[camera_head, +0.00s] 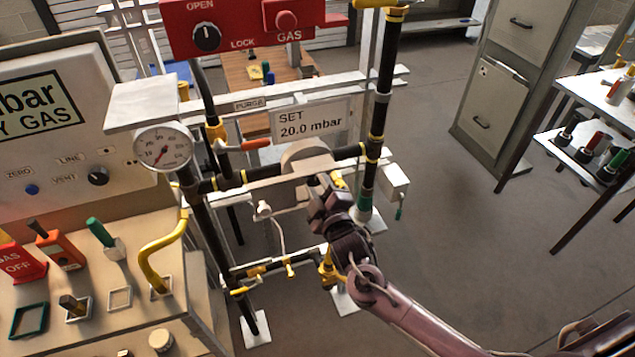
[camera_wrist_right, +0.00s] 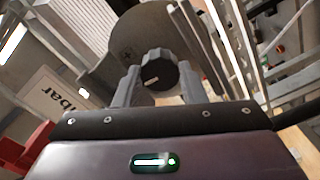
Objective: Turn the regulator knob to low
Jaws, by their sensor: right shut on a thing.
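The regulator is a round grey body (camera_head: 305,157) on the dark pipe, below the "SET 20.0 mbar" sign (camera_head: 310,123). My right gripper (camera_head: 316,183) reaches up to its front and hides the knob in the head view. In the right wrist view the dark ridged regulator knob (camera_wrist_right: 155,75) with a short pale mark, lying nearly level, sits between my two grey fingers (camera_wrist_right: 158,84), in front of the round regulator body (camera_wrist_right: 150,30). The fingers are shut on the knob. My left gripper is not in view.
A pressure gauge (camera_head: 163,147) and an orange-handled valve (camera_head: 250,145) are left of the regulator. Above is a red box (camera_head: 240,25) with a black knob and red button. A control console (camera_head: 60,200) stands at left. Open floor (camera_head: 450,240) lies right.

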